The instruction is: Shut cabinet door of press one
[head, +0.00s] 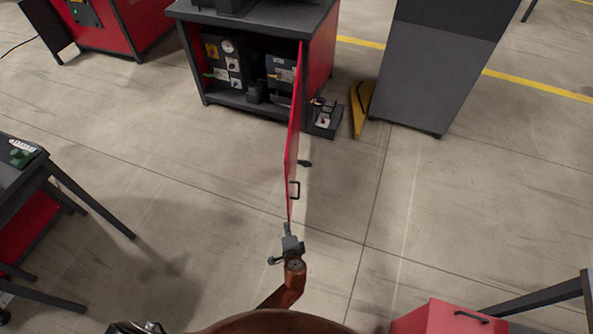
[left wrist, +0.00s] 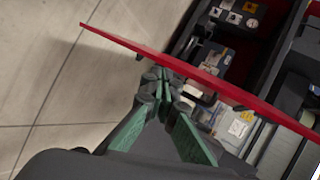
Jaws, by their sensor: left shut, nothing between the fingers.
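The cabinet (head: 205,95) under the press stands open at the top of the head view. Its red door (head: 293,130) is hinged at the right side, swung far out towards me and seen nearly edge-on. A dark handle (head: 295,190) sits on its right-hand face near the free end. My left gripper (head: 287,228) is shut and empty, close by the door's free end. In the left wrist view the closed fingertips (left wrist: 160,75) lie close to the red door (left wrist: 200,68), which crosses the picture; I cannot tell whether they touch. My right gripper is not in view.
A foot pedal (head: 323,118) and a yellow wedge-shaped thing (head: 360,105) are on the floor right of the cabinet. A grey cabinet (head: 435,70) stands further right. A table (head: 25,185) is at left, a red box (head: 450,318) at bottom right. Floor left of the door is clear.

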